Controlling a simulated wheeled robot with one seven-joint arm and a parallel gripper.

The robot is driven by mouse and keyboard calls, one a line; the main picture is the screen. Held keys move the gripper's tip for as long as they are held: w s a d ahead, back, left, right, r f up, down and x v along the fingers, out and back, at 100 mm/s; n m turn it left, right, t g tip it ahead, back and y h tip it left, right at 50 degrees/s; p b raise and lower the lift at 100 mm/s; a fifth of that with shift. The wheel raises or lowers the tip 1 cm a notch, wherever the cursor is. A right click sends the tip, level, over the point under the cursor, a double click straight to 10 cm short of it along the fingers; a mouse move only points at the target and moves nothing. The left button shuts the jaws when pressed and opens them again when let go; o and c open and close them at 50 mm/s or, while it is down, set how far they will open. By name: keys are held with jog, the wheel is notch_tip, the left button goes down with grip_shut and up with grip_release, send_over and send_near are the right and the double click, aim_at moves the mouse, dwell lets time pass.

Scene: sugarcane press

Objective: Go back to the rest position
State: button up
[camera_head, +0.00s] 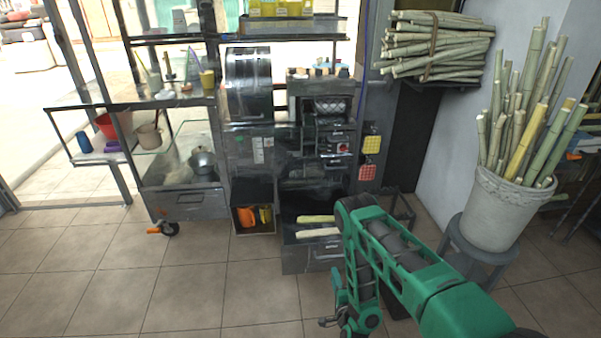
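My green arm reaches in from the lower right of the head view and bends down at its far joint. My gripper (338,322) hangs low at the bottom of the picture, in front of the press. It is small and partly cut off by the lower edge, so its fingers are not clear. I see nothing held in it. The sugarcane press (290,130) stands at the back centre. Two pale cane pieces (317,232) lie in the low open part at its base, left of my arm.
A bucket of upright canes (497,212) stands on a stool (478,255) at the right. Bundled canes (435,55) lie on a wall shelf. A wheeled shelf cart (190,204) with a pot (203,160) stands at the left. The tiled floor (120,290) is clear at the front left.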

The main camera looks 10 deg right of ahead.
jog(key=w+r+n+g+y, duration=0.25)
jog(key=w+r+n, duration=0.35)
jog(key=w+r, duration=0.65)
jog(key=s+d+r+n+g+h, duration=0.1)
jog(key=s+d+r+n+g, duration=0.15)
jog(key=d+r, duration=0.5)
jog(key=s+d+r+n+g+h, duration=0.1)
jog(key=s+d+r+n+g, duration=0.2)
jog(key=r, duration=0.8)
jog(key=s+d+r+g+h, duration=0.1)
jog(key=s+d+r+g, duration=0.1)
jog(key=s+d+r, duration=0.45)
jog(key=s+d+r+g+h, duration=0.1)
jog(key=s+d+r+g, duration=0.15)
jog(key=s+r, duration=0.7)
jog(key=s+r+g+y, duration=0.1)
jog(key=s+r, duration=0.1)
jog(key=s, duration=1.2)
jog(key=s+r+g, duration=0.2)
jog(key=s+r, duration=0.1)
jog(key=s, duration=1.1)
jog(key=shift+s+a+r+y, duration=0.25)
jog(key=shift+s+r+y, duration=0.05)
jog(key=shift+s+y, duration=0.05)
